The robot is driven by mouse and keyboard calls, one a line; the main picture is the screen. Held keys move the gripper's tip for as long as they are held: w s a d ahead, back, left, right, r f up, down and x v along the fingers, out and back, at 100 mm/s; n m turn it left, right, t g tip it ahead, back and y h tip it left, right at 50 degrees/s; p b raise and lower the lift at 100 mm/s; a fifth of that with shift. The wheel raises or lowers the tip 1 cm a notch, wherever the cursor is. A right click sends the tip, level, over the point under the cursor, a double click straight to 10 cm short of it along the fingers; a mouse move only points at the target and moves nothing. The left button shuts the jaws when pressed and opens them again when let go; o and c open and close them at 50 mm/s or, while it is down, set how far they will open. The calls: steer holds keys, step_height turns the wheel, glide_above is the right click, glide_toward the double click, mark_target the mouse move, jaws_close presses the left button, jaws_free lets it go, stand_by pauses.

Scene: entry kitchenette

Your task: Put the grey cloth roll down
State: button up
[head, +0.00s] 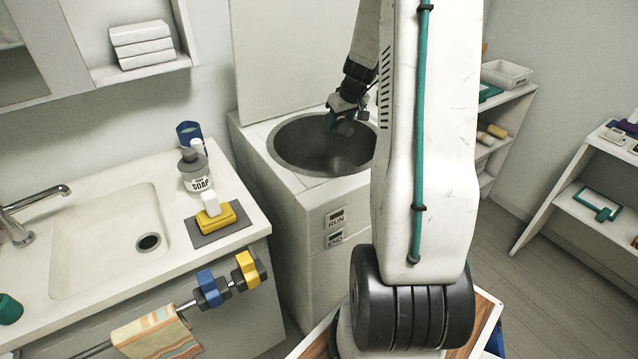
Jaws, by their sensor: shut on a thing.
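My gripper (341,116) points down over the round opening of the white top-loading washer (292,183). It is shut on a small dark grey thing, which looks like the grey cloth roll (345,128). The roll is mostly hidden by the fingers and is small in the picture. It shows against the dark inside of the drum (300,150), near the opening's right part. I cannot tell whether it is above the rim or a little inside it. My arm hides the right edge of the washer.
The washer lid (285,60) stands open behind. Shelves (575,190) stand at the right. Floor (540,290) shows between them.

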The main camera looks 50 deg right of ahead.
steer(key=f, duration=1.6)
steer(key=shift+s+d, duration=0.15)
steer(key=shift+s, duration=0.05)
steer(key=shift+f, duration=0.2)
steer(key=shift+f, duration=0.45)
steer(key=o, duration=1.1)
